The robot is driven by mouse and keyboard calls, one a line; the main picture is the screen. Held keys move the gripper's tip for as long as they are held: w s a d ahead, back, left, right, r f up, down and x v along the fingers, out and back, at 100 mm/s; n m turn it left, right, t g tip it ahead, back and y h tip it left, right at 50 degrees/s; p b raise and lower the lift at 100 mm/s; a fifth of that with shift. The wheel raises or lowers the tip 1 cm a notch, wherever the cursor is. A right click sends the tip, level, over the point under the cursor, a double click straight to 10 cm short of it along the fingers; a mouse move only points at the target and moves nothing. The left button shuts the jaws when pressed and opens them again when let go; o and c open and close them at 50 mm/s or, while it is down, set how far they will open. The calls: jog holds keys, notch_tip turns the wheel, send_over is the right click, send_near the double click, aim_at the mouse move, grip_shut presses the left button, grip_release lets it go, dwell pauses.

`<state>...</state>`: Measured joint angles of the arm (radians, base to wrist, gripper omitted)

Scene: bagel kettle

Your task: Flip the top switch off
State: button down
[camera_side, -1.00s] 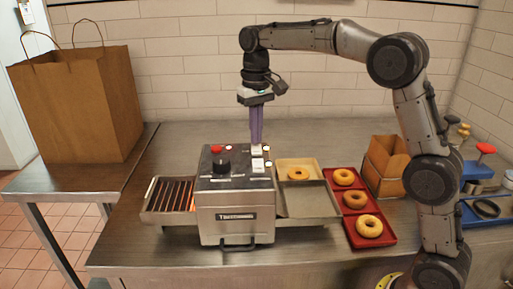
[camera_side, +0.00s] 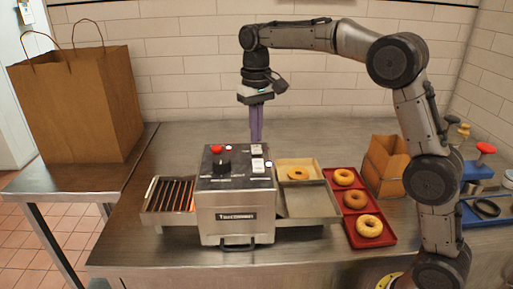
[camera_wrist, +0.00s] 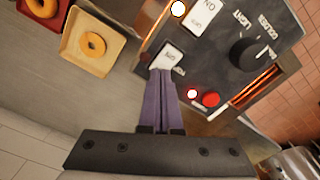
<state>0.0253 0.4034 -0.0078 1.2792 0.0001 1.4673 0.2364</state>
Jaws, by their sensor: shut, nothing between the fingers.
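The top switch (camera_side: 257,150) is a white rocker at the back of the dark panel on the metal machine (camera_side: 236,212). It also shows in the wrist view (camera_wrist: 172,55), just past my fingertips. My gripper (camera_side: 256,140) is shut and empty, pointing down at the panel's back edge. In the wrist view its purple fingers (camera_wrist: 162,74) end close against the near edge of the top switch; I cannot tell whether they touch. A second white switch (camera_side: 258,166) sits nearer the side camera, with a lit white light beside it.
The panel also has a black knob (camera_side: 222,165) and a red button (camera_side: 216,149). A grill (camera_side: 171,196) is left of the machine. A pale tray (camera_side: 310,203) and a red tray (camera_side: 383,241) with bagels are right. A paper bag (camera_side: 75,105) stands left.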

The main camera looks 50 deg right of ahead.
aim_at(256, 146)
jog(key=shift+r, duration=2.9)
jog(key=shift+r, duration=0.1)
jog(key=s+r+t, duration=0.2)
jog(key=s+r, duration=0.1)
jog(key=s, duration=0.6)
jog(key=s+r+t, duration=0.1)
jog(key=s+r, duration=0.3)
jog(key=s, duration=0.5)
jog(key=s+f+n+t, duration=0.1)
jog(key=s+f, duration=0.5)
jog(key=f, duration=0.2)
jog(key=s+a+f+n+t, duration=0.1)
jog(key=s+f+n, duration=0.1)
jog(key=s+f, duration=0.3)
notch_tip(256, 146, down, 4)
jog(key=shift+s+r+t, duration=0.2)
jog(key=shift+s+t, duration=0.1)
jog(key=shift+s, duration=0.1)
